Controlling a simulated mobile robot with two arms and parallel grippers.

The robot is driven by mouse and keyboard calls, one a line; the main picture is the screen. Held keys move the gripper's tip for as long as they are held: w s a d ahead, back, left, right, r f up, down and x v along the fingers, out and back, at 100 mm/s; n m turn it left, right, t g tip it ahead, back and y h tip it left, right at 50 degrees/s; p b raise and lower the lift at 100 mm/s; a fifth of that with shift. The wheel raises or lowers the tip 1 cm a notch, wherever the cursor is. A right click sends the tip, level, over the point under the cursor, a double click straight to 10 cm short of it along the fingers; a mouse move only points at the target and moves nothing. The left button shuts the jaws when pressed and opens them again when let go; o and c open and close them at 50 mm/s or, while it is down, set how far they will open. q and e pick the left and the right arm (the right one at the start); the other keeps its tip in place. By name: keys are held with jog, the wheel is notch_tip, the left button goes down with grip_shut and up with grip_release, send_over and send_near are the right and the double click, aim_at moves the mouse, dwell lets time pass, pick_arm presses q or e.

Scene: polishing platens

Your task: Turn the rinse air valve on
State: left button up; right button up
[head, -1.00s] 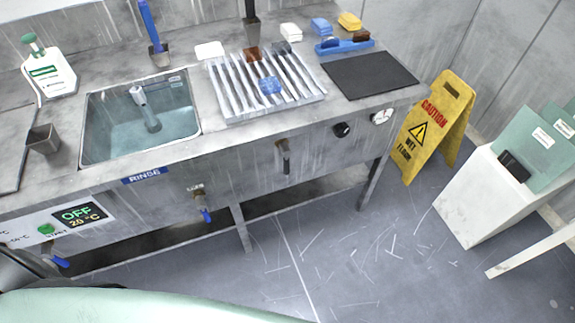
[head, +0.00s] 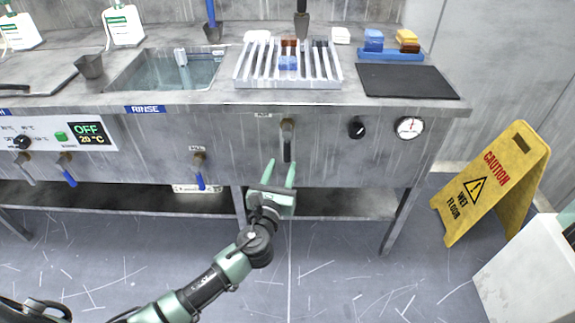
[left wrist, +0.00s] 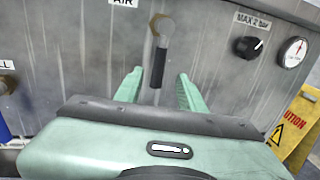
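The air valve (head: 287,138) is on the front panel of the bench under the rinse sink area, below a small label that reads AIR in the left wrist view. It has a brass-coloured body and a black lever hanging straight down. In the left wrist view the lever (left wrist: 158,68) shows in the gap between my fingertips, farther ahead. My left gripper (head: 280,168) is open and empty, pointing at the panel just below the lever; I see no contact. It also shows in the left wrist view (left wrist: 159,88). My right gripper is not in view.
A black knob (head: 356,128) and a pressure gauge (head: 409,127) sit right of the valve. A blue-handled valve (head: 199,172) is to the left. The rinse sink (head: 170,72) and a slotted rack (head: 288,68) are above. A yellow wet-floor sign (head: 492,184) stands on the right.

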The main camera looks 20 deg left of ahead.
aim_at(286, 153)
pick_arm(q)
jog(key=w, duration=0.4)
jog(key=w+b, duration=0.1)
jog(key=w, duration=0.1)
jog(key=shift+w+a, duration=0.2)
jog(key=shift+a, duration=0.2)
jog(key=shift+w, duration=0.6)
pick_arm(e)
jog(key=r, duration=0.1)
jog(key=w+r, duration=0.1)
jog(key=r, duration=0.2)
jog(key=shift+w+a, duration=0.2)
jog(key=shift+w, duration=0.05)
pick_arm(q)
grip_shut()
jog(key=shift+f, duration=0.1)
